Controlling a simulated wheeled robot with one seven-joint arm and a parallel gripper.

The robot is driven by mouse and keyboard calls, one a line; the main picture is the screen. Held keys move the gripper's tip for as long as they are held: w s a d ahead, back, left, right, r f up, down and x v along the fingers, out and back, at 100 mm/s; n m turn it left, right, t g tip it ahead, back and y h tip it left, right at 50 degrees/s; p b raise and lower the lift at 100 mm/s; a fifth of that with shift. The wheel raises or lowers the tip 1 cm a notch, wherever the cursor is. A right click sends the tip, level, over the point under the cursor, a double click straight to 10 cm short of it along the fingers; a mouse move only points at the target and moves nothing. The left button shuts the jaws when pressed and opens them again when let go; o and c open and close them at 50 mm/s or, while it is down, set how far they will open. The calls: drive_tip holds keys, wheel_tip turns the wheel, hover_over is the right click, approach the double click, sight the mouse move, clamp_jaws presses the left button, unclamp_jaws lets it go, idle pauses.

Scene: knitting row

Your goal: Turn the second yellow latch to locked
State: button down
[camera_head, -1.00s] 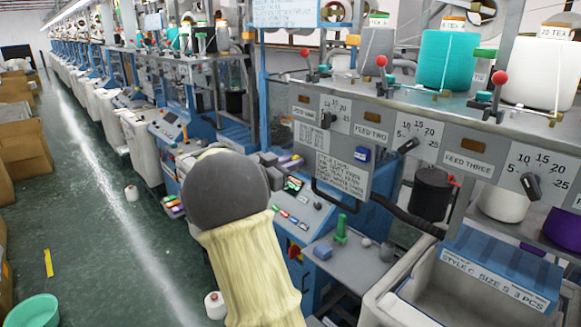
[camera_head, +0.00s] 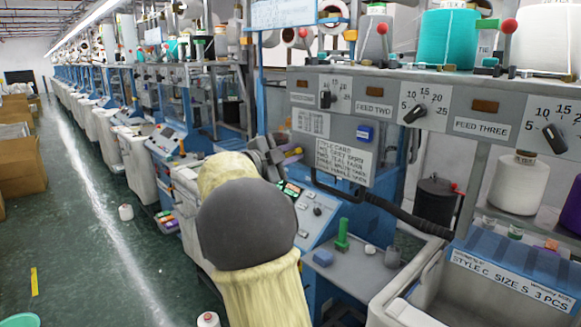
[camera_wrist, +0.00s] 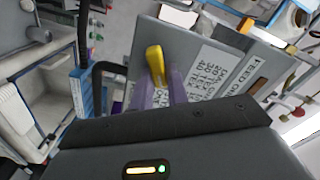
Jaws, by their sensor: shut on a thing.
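The yellow latch (camera_wrist: 156,65) shows in the wrist view on a grey panel (camera_wrist: 190,55) with printed labels. Its handle stands between the two purple fingers of my gripper (camera_wrist: 163,88), which are shut on it. The latch's lower part is hidden by the fingers, and I cannot read any locked mark. In the head view my gripper (camera_head: 280,155) is small and partly behind my own arm, close to the machine front. No yellow latch can be made out there.
In the head view, a grey feed panel (camera_head: 440,115) with dials and a hanging style card (camera_head: 342,160) stand to the right. A black hose (camera_head: 385,210) loops below. A small shelf (camera_head: 350,268) holds a green piece and a blue block. The aisle (camera_head: 80,220) at left is mostly clear.

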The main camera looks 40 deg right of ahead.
drive_tip(key=m+b, duration=0.1)
drive_tip(key=b, duration=0.1)
drive_tip(key=f+m+b, duration=0.1)
drive_tip(key=m, duration=0.1)
drive_tip(key=shift+s+m+b, duration=0.1)
drive_tip(key=shift+m+b, duration=0.2)
drive_tip(key=shift+b, duration=0.1)
drive_tip(key=shift+r+m+b, duration=0.1)
drive_tip(key=shift+m+b, duration=1)
drive_tip(key=shift+m, duration=0.1)
drive_tip(key=c, duration=1.4)
unclamp_jaws()
drive_tip(key=a, duration=0.5)
drive_tip(key=s+a+b, duration=0.1)
drive_tip(key=a, duration=0.5)
drive_tip(key=a+b, duration=0.1)
drive_tip(key=a, duration=0.5)
drive_tip(key=shift+s+a, duration=0.15)
drive_tip(key=shift+a, duration=0.1)
drive_tip(key=shift+r, duration=0.1)
